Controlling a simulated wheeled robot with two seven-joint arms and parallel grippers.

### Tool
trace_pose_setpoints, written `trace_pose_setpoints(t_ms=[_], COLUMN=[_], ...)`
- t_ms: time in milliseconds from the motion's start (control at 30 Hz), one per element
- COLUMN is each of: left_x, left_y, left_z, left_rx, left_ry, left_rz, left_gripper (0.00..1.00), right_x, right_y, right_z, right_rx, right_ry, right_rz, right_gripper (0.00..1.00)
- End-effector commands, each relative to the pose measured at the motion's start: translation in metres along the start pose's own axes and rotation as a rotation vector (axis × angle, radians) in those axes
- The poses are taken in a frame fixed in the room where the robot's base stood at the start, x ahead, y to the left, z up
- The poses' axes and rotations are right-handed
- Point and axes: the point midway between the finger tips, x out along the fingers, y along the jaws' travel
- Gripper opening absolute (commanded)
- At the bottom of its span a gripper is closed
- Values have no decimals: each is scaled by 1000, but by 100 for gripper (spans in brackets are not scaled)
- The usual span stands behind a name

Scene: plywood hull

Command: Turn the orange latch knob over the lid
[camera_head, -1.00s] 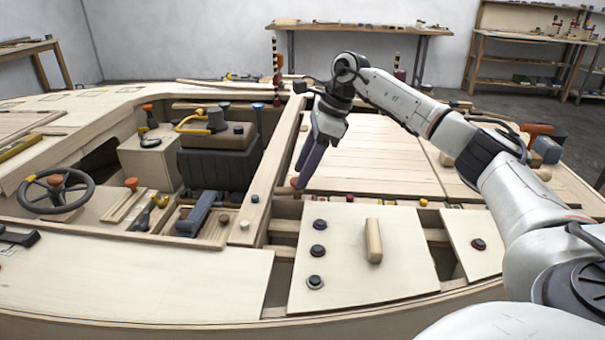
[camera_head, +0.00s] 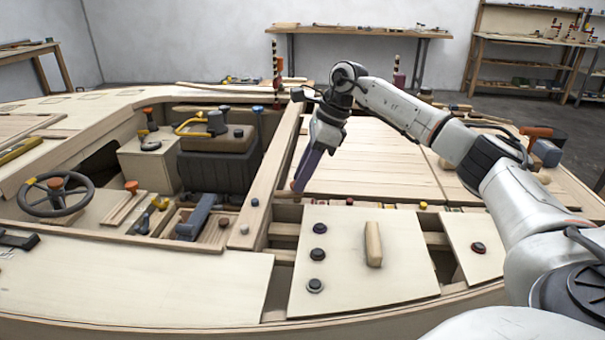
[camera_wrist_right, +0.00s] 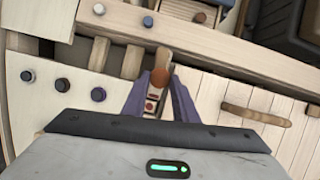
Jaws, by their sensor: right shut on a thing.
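The orange latch knob (camera_wrist_right: 160,77) sits on a small wooden latch piece with reddish marks (camera_wrist_right: 152,98) in the right wrist view. My right gripper (camera_wrist_right: 156,88) has its purple fingers on both sides of the knob and is shut on it. In the head view the right gripper (camera_head: 297,184) reaches down to the near left corner of a planked lid (camera_head: 370,165), and its fingers mostly hide the knob. A wooden handle (camera_wrist_right: 255,115) lies on the planks in the right wrist view. My left gripper is not in view.
A plain panel (camera_head: 340,280) with a wooden handle (camera_head: 373,244) and several dark buttons lies in front of the gripper. Left of it are an open cockpit with a steering wheel (camera_head: 56,194) and a dark seat box (camera_head: 218,165). A narrow open gap (camera_head: 285,240) borders the panel.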

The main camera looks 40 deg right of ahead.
Motion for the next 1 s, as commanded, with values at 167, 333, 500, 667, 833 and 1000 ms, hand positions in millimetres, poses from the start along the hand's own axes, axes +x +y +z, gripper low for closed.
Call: trace_pose_setpoints(t_ms=[167, 333, 500, 667, 833, 1000], left_x=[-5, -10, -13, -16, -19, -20], left_y=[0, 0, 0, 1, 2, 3], left_z=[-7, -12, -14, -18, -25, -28], left_rx=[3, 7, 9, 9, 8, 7], left_ry=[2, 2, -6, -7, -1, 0], left_rz=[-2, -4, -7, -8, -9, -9], left_gripper=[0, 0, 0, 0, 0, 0], right_x=[-2, -2, -2, -1, 0, 1], right_y=[2, 4, 6, 7, 9, 10], right_z=[1, 1, 2, 3, 5, 7], right_rx=[92, 225, 373, 512, 661, 811], right_ry=[1, 1, 0, -1, -2, -3], right_rz=[-38, -93, -155, -214, -275, -337], right_gripper=[4, 4, 4, 4, 4, 4])
